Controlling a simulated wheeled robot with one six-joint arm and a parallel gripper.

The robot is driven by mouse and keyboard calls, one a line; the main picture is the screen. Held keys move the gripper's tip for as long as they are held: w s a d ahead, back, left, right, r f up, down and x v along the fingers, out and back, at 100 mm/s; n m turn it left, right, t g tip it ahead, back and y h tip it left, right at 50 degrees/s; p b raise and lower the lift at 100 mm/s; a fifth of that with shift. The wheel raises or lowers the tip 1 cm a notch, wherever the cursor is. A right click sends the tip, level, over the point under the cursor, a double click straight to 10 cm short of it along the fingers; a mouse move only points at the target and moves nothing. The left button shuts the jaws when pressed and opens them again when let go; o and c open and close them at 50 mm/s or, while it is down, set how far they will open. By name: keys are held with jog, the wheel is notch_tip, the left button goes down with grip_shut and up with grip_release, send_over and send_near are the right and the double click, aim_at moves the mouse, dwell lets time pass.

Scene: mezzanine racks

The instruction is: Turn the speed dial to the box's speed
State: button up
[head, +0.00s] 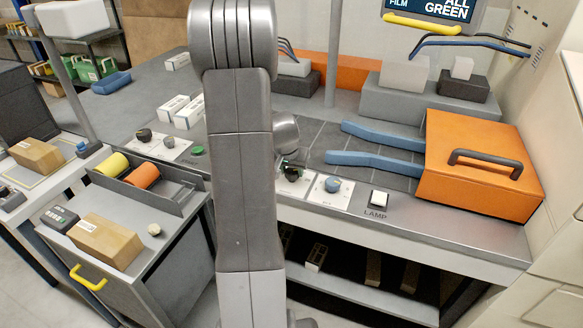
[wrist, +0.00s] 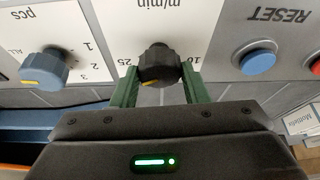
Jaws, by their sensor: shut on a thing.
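The speed dial (wrist: 159,64) is a dark knob with a yellow mark on a white plate labelled m/min. The plate appears upside down in the wrist view. Figures that look like 25 and 10 sit left and right of the knob. My gripper (wrist: 157,75) is shut on the knob, one green finger on each side. The yellow mark faces the gripper's palm, slightly left; its exact setting is unclear. In the head view the dial (head: 292,174) is partly hidden by my gripper (head: 288,165). A brown box (head: 105,238) lies on the cart at left; its label is unreadable here.
A blue pcs knob (head: 333,184) is beside the dial, and a blue RESET button (wrist: 258,63) on its other side. A white LAMP switch (head: 379,197) and an orange hood (head: 475,165) are further right. A sign (head: 435,10) hangs above.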

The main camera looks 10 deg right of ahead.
jog(key=shift+r+n+t+y+p, duration=0.15)
jog(key=shift+n+y+p, duration=0.05)
jog(key=shift+n+p, duration=0.4)
jog(key=shift+r+n+t+y+p, duration=0.1)
jog(key=shift+n+t+y+p, duration=0.1)
jog(key=shift+n+p, duration=0.4)
jog(key=shift+d+f+n+y, duration=0.15)
jog(key=shift+n+y, duration=0.15)
jog(key=shift+n, duration=0.3)
jog(key=shift+f+n+y+b, duration=0.2)
jog(key=shift+n+y+b, duration=0.2)
jog(key=shift+n+b, duration=0.6)
jog(key=shift+n+y+b, duration=0.3)
jog(key=shift+n+b, duration=0.55)
jog(key=shift+n, duration=0.15)
jog(key=shift+r, duration=0.15)
jog(key=o, duration=1)
jog(key=shift+r, duration=0.1)
